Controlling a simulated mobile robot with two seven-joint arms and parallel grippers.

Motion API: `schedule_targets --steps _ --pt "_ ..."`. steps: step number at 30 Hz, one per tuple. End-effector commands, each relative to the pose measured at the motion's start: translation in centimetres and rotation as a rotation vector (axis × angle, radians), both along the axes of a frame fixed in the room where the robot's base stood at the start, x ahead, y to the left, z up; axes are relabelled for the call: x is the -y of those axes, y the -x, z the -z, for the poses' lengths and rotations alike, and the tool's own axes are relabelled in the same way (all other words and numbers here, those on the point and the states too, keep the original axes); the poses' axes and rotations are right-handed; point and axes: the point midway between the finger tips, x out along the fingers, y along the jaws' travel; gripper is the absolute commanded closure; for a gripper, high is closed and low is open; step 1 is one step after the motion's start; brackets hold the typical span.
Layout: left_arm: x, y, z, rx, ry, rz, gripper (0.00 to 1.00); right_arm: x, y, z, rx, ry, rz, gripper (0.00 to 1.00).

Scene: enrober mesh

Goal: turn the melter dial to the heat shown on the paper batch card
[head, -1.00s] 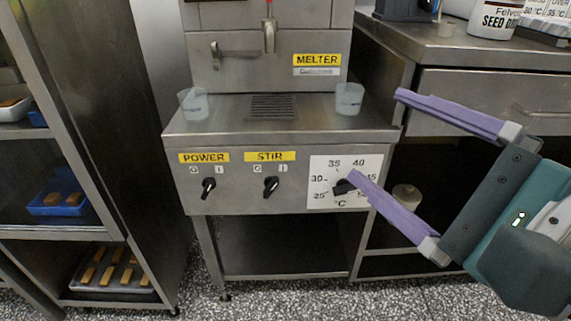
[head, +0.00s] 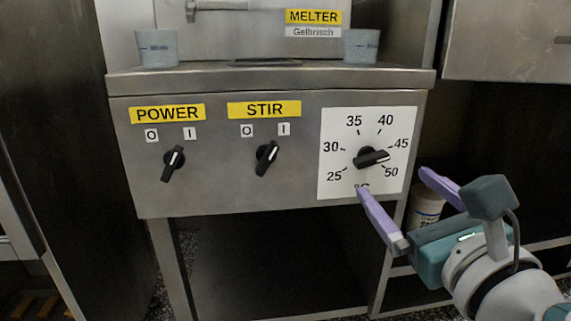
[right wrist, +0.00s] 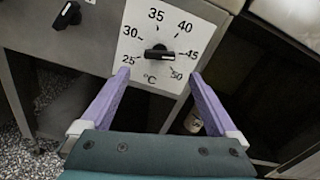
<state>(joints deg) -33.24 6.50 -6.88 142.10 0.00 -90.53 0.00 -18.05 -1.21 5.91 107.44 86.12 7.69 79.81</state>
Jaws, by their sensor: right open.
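The melter dial (head: 371,158) is a black knob on a white scale plate (head: 335,120) marked 25 to 50 °C. In the head view its white-marked end points right, between 45 and 50. The dial also shows in the right wrist view (right wrist: 158,53), lying nearly level. My right gripper (head: 393,182) is open and empty, with its purple fingers just below the dial, apart from the knob. In the right wrist view the open fingers (right wrist: 156,80) stand either side below the knob. The paper batch card is not in view now. My left gripper is not in view.
The POWER switch (head: 173,163) and STIR switch (head: 267,158) sit left of the dial on the same panel. A pale container (head: 426,208) is behind my right gripper, under the bench.

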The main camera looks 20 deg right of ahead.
Motion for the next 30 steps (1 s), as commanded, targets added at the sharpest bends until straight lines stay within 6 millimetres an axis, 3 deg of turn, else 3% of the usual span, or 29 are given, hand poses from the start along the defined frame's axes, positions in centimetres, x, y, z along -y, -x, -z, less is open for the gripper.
schedule_targets --steps 3,10,23,30 --pt "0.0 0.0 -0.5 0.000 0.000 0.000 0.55 0.6 -2.4 -0.3 0.003 0.002 -0.001 0.05" --pt "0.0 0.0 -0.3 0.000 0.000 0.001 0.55 1.3 -5.7 0.0 0.002 0.004 -0.002 0.05" --pt "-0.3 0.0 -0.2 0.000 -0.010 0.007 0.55 1.6 -6.8 0.0 -0.001 0.004 -0.002 0.05" --pt "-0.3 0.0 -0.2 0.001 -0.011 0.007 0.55 1.6 -6.8 0.0 -0.001 0.004 -0.002 0.31"
